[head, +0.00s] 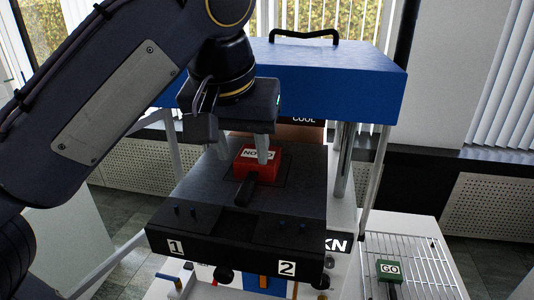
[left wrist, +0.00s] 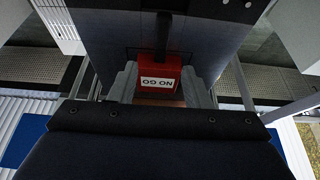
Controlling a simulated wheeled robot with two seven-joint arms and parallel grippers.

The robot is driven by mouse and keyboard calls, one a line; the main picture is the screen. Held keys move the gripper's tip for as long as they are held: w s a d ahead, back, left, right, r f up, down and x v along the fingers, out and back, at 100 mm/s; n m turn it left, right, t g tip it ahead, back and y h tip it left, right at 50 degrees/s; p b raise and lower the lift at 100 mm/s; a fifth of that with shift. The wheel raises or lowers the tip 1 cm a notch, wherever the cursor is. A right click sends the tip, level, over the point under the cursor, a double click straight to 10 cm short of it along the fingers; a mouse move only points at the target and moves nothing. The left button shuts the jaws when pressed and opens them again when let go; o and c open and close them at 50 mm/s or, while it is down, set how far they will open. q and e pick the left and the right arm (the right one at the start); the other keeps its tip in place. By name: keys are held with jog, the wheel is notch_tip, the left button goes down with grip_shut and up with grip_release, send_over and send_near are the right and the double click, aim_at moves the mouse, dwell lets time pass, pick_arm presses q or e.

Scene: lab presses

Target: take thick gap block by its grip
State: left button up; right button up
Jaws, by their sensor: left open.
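A red block (head: 258,168) marked "NO GO" sits on the black press plate (head: 300,180), with its dark grip (head: 244,192) pointing to the front. The left wrist view shows the red block (left wrist: 158,78) and its grip (left wrist: 163,35) too. A green block (head: 389,270) marked "GO" lies on the wire rack at the lower right. Neither label says thick. My left gripper (head: 243,156) is open, its fingers pointing down at the red block. In the left wrist view its fingers (left wrist: 161,92) stand either side of the red block; I cannot tell whether they touch it. My right gripper is not in view.
The blue press head (head: 330,80) with a black handle hangs above the plate, behind my left gripper. Steel columns (head: 343,160) stand at the plate's right. Front stations carry labels 1 and 2. The wire rack (head: 425,255) has bare room around the green block.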

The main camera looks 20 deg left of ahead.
aim_at(249, 179)
pick_arm(q)
jog(key=shift+x, duration=3.65)
grip_shut()
